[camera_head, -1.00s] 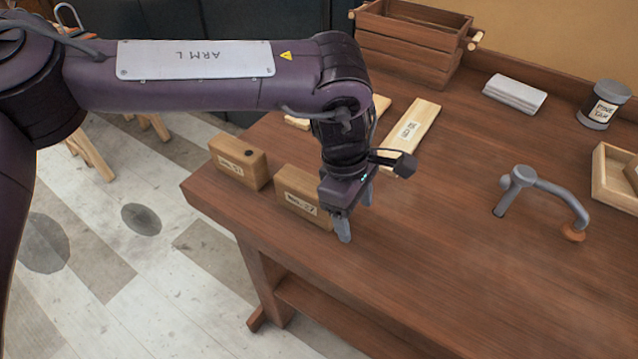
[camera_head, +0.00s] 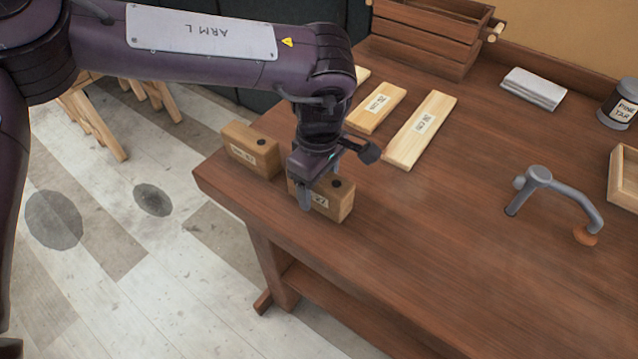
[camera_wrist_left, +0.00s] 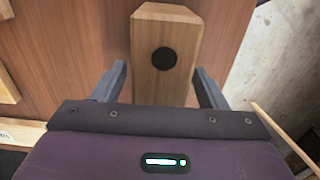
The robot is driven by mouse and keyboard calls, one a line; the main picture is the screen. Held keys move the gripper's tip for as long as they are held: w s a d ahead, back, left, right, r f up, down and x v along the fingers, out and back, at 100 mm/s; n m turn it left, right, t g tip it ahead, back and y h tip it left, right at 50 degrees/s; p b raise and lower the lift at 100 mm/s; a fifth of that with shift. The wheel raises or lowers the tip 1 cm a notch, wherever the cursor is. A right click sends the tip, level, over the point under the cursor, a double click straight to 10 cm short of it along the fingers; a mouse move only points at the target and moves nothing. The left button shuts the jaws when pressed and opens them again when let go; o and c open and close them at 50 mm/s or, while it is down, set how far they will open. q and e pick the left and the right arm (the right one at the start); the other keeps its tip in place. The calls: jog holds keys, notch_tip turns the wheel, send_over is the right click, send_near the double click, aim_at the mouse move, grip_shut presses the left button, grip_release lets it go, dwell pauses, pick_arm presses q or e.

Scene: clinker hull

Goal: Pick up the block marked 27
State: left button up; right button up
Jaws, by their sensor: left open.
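The block marked 27 (camera_head: 341,205) is a brown wooden block with a dark round hole in its top and a pale label. It stands near the table's left front edge. My left gripper (camera_head: 311,192) is open at the block's left part, with one finger in front of its labelled side. In the left wrist view, a block (camera_wrist_left: 164,85) with a dark hole lies between the two spread fingers of the left gripper (camera_wrist_left: 160,74), with a gap showing on each side. My right gripper is not in view.
A similar block (camera_head: 238,142) with a blurred label stands just left. A wooden crate (camera_head: 425,40), folded cloth (camera_head: 534,88), pine tar can (camera_head: 618,108) and grey clamp-like tool (camera_head: 556,190) are farther off. The front right table is clear.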

pick_arm(q)
jog(key=shift+f, duration=0.1)
jog(key=shift+c, duration=0.3)
jog(key=c, duration=1.2)
